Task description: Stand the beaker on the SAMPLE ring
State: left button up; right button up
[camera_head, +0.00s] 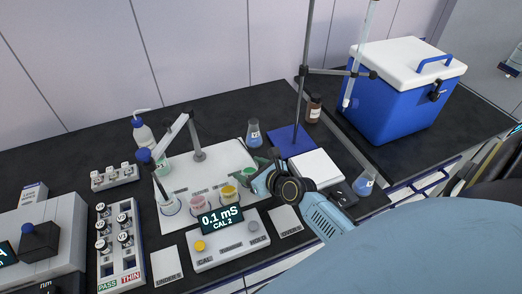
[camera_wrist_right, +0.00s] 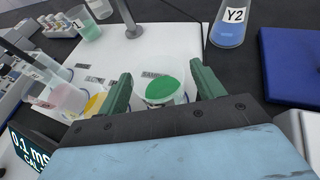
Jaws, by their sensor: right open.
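A clear beaker with green liquid (camera_wrist_right: 165,92) stands upright on the white mat (camera_wrist_right: 160,48) in the right wrist view, next to the SAMPLE label. A blue ring line shows at its lower right; I cannot tell how well it is centred. It shows partly in the head view (camera_head: 243,173), beside my gripper. My right gripper (camera_wrist_right: 163,82) is open, with one green finger on each side of the beaker and a gap visible to each. In the head view my right gripper (camera_head: 258,175) reaches in from the right. My left gripper is out of view.
Pink (camera_head: 197,202) and yellow (camera_head: 228,193) beakers stand left of it, behind the meter (camera_head: 230,243) reading 0.1 mS. The probe arm (camera_head: 178,135) rises at the left. A flask Y2 (camera_head: 254,134) and a blue stand base (camera_head: 290,141) are behind.

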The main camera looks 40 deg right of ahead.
jog(key=p+v, duration=0.1)
jog(key=v, duration=1)
jog(key=shift+s+r, duration=0.2)
jog(key=shift+s, duration=0.15)
dwell(0.7)
